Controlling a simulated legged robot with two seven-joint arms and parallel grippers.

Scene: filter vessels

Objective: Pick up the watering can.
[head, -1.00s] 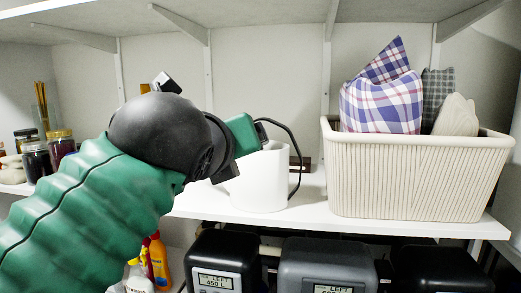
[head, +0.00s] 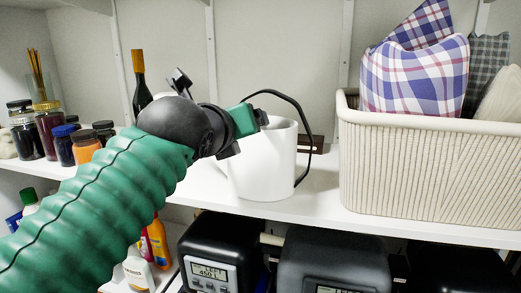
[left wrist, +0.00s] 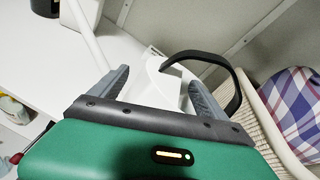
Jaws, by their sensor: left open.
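The watering can is a white cylinder (head: 262,172) with a thin black arched handle on its right side. It stands upright on the white shelf (head: 330,200). My left gripper (head: 264,116) is at the can's upper rim, coming from the left, and its fingers are hard to make out there. In the left wrist view, the gripper (left wrist: 158,76) is open. The white can body (left wrist: 165,92) shows between its two grey fingers. The black handle (left wrist: 238,82) arches beyond and to the right of the right finger. Contact cannot be told. My right gripper is not in view.
A ribbed cream basket (head: 425,170) with plaid cushions stands close right of the can. Jars (head: 85,145) and a dark bottle (head: 140,85) stand to the left. Black boxes with displays (head: 215,260) and bottles (head: 158,240) are below the shelf.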

